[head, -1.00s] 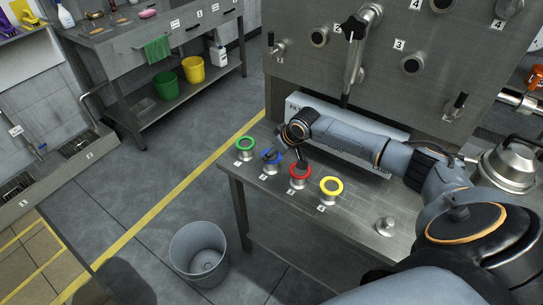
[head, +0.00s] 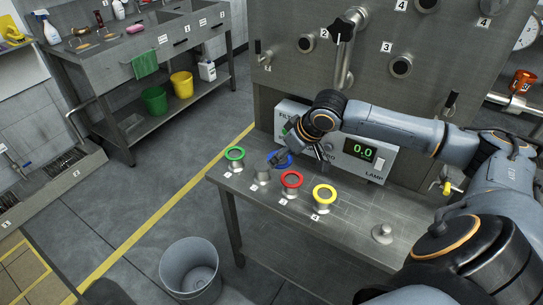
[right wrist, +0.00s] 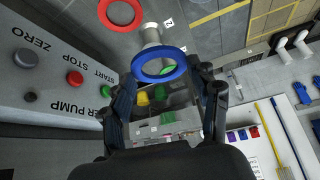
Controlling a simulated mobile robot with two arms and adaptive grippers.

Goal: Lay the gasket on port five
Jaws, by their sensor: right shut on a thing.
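My right gripper (head: 296,152) is shut on the blue gasket ring (head: 285,163). In the right wrist view the blue ring (right wrist: 137,67) lies between the fingertips (right wrist: 164,73). The ring is above the bench, off the bare second port (head: 263,172). Green (head: 235,153), red (head: 291,180) and yellow (head: 324,194) rings lie on the neighbouring ports. A bare, short metal fitting (head: 382,234) stands at the bench's right; I can read no number on it. My left gripper is out of view.
The steel bench (head: 350,212) has free room between the yellow ring and the bare fitting. A filter box (head: 378,152) with a lit display stands behind my right arm. Metal panel fittings (head: 400,67) are above. A grey bin (head: 189,270) stands on the floor in front.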

